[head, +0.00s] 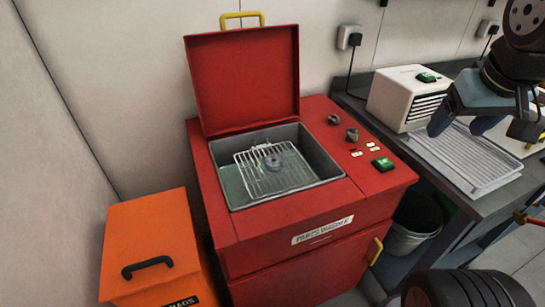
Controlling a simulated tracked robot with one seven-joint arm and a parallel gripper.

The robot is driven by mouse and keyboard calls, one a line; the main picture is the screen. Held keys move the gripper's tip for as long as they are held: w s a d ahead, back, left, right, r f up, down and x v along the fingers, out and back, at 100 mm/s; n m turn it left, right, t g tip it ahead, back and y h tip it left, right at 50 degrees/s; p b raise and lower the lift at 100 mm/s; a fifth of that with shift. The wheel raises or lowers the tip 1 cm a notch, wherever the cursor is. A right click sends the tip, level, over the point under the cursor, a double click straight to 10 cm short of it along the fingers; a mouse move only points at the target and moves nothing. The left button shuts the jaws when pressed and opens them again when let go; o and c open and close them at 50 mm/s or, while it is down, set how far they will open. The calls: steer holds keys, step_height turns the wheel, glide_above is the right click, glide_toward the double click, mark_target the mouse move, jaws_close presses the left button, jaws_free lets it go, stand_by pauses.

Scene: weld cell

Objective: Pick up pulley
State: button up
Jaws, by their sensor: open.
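A small grey round part with a dark centre, which looks like the pulley (273,162), sits on the wire rack (248,160) inside the open basin of the red parts washer (225,225). Its fine shape is too small to tell. My gripper (458,128) is at the upper right, with its blue fingers apart and nothing seen between them. It is in front of the white unit and the tray on the side bench, well to the right of the washer and apart from the pulley.
The washer's red lid (245,82) stands raised behind the basin. Knobs and a green switch (383,164) are on its right top. An orange box (150,240) stands at left. A white tray (490,188) and a white vented unit (395,98) occupy the bench. A grey bin (408,240) is below.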

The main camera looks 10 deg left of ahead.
steer(key=shift+o, duration=1.3)
steer(key=w+a+f+n+g+h, duration=0.2)
steer(key=w+a+f+n+h, duration=0.1)
steer(key=w+a+f+n, duration=0.2)
steer(key=w+a+n, duration=0.2)
steer(key=n, duration=0.1)
steer(key=shift+w+a+f, duration=0.15)
steer(key=shift+a+f, duration=0.25)
steer(key=n+t+h, duration=0.2)
steer(key=n+t, duration=0.8)
steer(key=n, duration=1.1)
glide_toward(272, 162)
steer(key=x, duration=0.3)
steer(key=a+x, duration=0.1)
steer(key=shift+w+d, duration=0.15)
steer(key=shift+w, duration=0.3)
steer(key=shift+s+d+x, duration=0.1)
steer(key=shift+d+x, duration=0.1)
steer(key=shift+x, duration=1.15)
steer(key=shift+s+d+x, duration=0.1)
steer(key=shift+d+x, duration=0.05)
steer(key=shift+x, duration=1.15)
steer(key=shift+f, duration=0.15)
steer(key=shift+c, duration=0.3)
steer(key=c, duration=1.5)
